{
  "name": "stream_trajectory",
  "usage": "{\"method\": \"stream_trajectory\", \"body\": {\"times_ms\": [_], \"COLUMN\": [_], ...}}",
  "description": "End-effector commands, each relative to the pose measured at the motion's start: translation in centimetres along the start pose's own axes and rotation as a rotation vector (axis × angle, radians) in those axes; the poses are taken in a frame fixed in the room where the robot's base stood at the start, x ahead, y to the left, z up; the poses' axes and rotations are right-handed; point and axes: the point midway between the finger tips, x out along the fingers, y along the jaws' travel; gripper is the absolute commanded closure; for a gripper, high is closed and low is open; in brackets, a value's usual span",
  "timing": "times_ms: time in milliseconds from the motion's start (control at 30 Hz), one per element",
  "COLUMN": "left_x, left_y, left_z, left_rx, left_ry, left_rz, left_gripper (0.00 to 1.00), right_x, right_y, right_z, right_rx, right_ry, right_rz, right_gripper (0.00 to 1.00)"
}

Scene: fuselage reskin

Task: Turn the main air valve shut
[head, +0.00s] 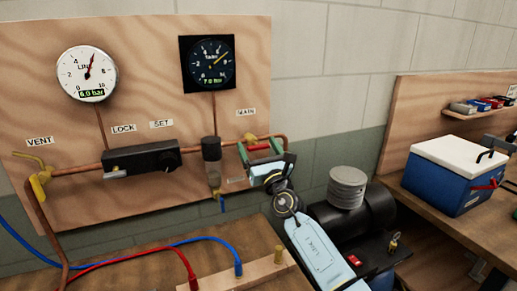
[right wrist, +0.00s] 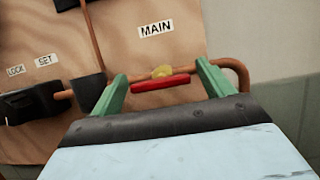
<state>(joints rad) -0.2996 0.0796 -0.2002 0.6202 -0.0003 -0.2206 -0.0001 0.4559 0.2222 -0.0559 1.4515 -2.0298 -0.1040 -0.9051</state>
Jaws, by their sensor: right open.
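The main air valve sits on the copper pipe under the MAIN label. In the right wrist view it shows a red handle (right wrist: 160,83) lying nearly level across a yellow body (right wrist: 162,71). My right gripper (head: 260,149) is at this valve in the head view. Its green fingers (right wrist: 162,74) are open in the right wrist view, one on each side of the red handle, with gaps at both ends. In the head view the gripper partly hides the valve, and a bit of its yellow body (head: 250,137) shows above. My left gripper is not in view.
The wooden panel (head: 150,60) carries a white LINE gauge (head: 87,74), a black TANK gauge (head: 208,63), a yellow VENT valve (head: 38,182) and a black LOCK/SET unit (head: 142,159). A clear filter bowl (head: 212,162) hangs just left of my gripper. A compressor (head: 350,210) stands below right.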

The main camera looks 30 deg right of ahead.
Motion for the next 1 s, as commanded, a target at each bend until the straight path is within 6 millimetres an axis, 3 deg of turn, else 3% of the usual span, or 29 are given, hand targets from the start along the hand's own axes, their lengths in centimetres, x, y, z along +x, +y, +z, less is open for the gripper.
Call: {"method": "stream_trajectory", "body": {"times_ms": [267, 600, 1000], "left_x": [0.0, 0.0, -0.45], "left_y": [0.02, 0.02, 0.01], "left_z": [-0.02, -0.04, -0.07], "left_rx": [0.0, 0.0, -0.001], "left_ry": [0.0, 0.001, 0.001], "left_rz": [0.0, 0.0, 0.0], "left_gripper": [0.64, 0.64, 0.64], "right_x": [0.14, 0.12, 0.14], "right_y": [-0.02, -0.02, 0.06], "right_z": [0.0, 0.0, 0.06], "right_rx": [-0.001, -0.001, 0.069], "right_ry": [0.0, 0.0, 0.0], "right_rz": [0.0, 0.0, -0.029], "right_gripper": [0.2, 0.63, 0.65]}}
